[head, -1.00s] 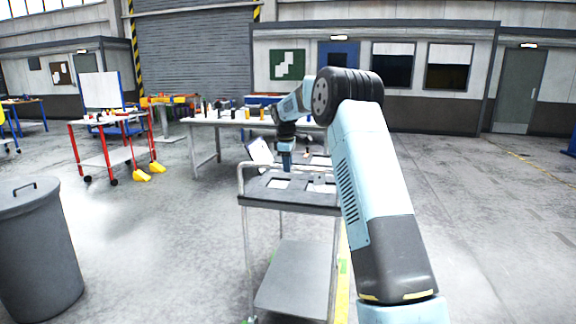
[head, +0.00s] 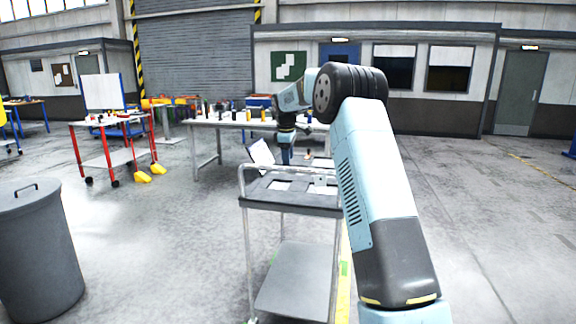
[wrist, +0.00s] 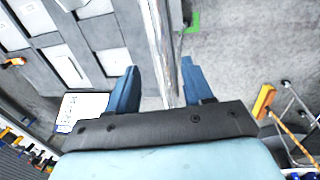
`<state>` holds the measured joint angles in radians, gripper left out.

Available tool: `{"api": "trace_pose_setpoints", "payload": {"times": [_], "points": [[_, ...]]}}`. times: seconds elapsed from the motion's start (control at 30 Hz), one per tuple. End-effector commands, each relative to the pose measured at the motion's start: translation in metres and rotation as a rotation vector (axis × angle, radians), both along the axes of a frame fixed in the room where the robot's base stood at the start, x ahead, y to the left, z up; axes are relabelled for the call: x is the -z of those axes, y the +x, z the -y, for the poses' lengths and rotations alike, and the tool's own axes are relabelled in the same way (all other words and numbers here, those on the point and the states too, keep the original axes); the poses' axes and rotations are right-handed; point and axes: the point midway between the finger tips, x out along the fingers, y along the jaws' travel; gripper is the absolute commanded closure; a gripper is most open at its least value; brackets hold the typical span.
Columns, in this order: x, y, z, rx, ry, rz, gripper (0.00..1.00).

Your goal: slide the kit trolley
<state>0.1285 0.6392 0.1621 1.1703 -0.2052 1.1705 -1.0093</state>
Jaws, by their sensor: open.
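The kit trolley (head: 290,207) is a grey two-level cart with thin metal posts and a handle rail (head: 256,165) above its upper tray. Its lower shelf (head: 295,280) is bare. In the wrist view, a bright metal rail (wrist: 160,45) runs down toward the gap between my blue fingers, with the upper tray (wrist: 75,30) and its pale panels to its left. My gripper (wrist: 162,80) is open, one finger to each side of the rail's line. Contact cannot be told. In the head view, my gripper (head: 286,156) points down around the trolley's upper level.
A grey bin (head: 38,250) stands at the left front. A red-legged table (head: 108,148) and yellow wedges (head: 150,173) are farther back left. A long workbench (head: 225,121) stands behind the trolley. Green floor marks (head: 344,268) lie beside it. Floor is open to the right.

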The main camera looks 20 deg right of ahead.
Motion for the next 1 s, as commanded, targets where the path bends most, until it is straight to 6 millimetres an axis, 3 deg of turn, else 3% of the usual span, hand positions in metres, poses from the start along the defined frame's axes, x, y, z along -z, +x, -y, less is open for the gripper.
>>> {"api": "trace_pose_setpoints", "payload": {"times": [0.3, 0.5, 1.0], "points": [[-0.061, -0.01, -0.007, -0.001, 0.001, 0.003, 0.49], [-0.084, -0.014, -0.009, -0.001, 0.0, 0.001, 0.49], [-0.093, -0.016, -0.01, 0.0, 0.001, 0.0, 0.49]]}}
